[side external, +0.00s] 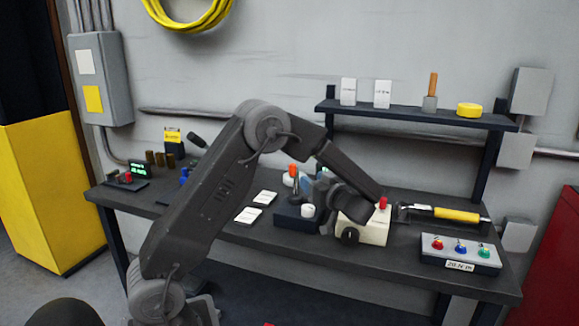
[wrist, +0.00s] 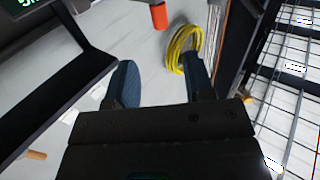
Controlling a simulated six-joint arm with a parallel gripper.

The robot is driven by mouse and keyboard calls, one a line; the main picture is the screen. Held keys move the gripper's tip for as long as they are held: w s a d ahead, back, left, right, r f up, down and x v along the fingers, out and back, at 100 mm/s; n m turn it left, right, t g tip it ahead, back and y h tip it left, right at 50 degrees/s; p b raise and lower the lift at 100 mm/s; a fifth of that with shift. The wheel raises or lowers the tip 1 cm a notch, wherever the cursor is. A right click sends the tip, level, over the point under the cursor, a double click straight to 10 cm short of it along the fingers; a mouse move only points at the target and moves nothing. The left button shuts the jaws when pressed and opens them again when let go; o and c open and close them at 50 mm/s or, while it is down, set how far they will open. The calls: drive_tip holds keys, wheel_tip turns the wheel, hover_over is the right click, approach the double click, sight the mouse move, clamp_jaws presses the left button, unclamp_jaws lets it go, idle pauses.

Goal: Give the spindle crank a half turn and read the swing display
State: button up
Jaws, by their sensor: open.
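An upright handle with an orange top (side external: 293,171) stands on a dark blue block (side external: 292,217) with a white knob; it appears to be the spindle crank, though its lower part is partly hidden. In the wrist view, an orange grip (wrist: 159,16) shows beyond my blue fingertips, near the gap between them. My gripper (wrist: 162,72) is open with nothing between its fingers. In the side view it is close to the right of the orange handle, partly covered by my arm.
A cream box (side external: 365,229) with a red button and black dial stands right of the block. A button panel (side external: 458,254) and a yellow-handled tool (side external: 456,215) lie farther right. White cards (side external: 249,215) lie left of the block. A shelf (side external: 415,116) rises behind.

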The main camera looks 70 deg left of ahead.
sight(291, 165)
drive_tip(key=a, duration=0.4)
drive_tip(key=s+a, duration=0.1)
drive_tip(key=a, duration=0.7)
drive_tip(key=shift+s+a, duration=0.3)
drive_tip(key=shift+a, duration=0.1)
clamp_jaws()
drive_tip(key=shift+w+d+n+g, duration=0.15)
drive_tip(key=shift+d+n+g, duration=0.1)
drive_tip(key=shift+n+g, duration=0.75)
unclamp_jaws()
